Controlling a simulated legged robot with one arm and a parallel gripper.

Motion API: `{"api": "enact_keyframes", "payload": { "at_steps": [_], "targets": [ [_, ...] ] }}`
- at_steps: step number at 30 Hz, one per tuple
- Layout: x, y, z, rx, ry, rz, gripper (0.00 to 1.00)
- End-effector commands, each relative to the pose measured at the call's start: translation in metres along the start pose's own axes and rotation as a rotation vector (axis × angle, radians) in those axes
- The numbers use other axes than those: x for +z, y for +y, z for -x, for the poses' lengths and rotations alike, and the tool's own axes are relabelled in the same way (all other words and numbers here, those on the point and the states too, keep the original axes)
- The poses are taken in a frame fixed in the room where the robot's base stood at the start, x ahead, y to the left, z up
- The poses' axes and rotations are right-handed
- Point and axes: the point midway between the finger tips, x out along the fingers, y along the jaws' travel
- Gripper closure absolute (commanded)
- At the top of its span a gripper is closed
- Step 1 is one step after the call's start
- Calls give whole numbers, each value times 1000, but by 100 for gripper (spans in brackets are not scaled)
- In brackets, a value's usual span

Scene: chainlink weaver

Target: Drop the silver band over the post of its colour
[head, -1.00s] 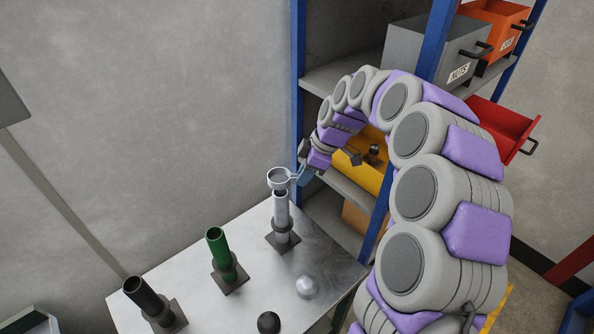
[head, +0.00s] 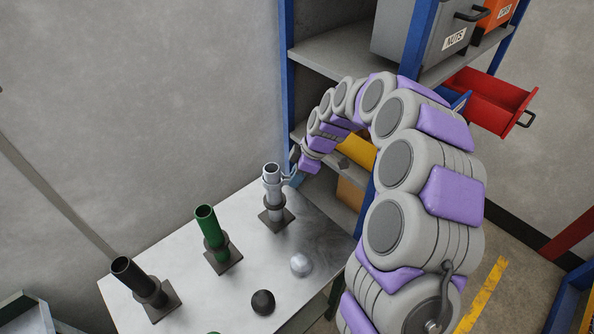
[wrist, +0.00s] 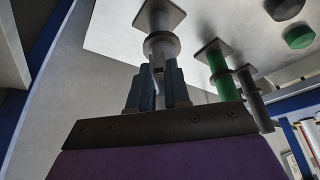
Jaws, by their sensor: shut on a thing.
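The silver post (head: 275,198) stands upright on a square dark base at the table's far right, with a dark collar low on it. The silver band (head: 272,180) appears to sit around the upper part of this post, just below its open top. Its small handle reaches right to my gripper (head: 292,179), which is shut on it. In the wrist view my gripper (wrist: 161,88) has its two blue fingers close together in front of the silver post (wrist: 157,60). The fingers partly hide the post and the band there.
A green post (head: 209,228) and a black post (head: 133,275) stand left on the metal table (head: 235,285). A silver dome (head: 300,265) and a black dome (head: 263,302) lie in front. Shelving with a red drawer (head: 490,100) pulled out stands behind my arm.

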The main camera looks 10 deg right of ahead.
Motion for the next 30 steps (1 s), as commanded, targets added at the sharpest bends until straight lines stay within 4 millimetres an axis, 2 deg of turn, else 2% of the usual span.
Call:
{"api": "enact_keyframes", "payload": {
  "at_steps": [3,18,30],
  "targets": [
    [6,0,-14,-1,0,0,100],
    [25,0,-58,-2,2,0,100],
    [29,0,-68,1,1,1,100]
  ]
}}
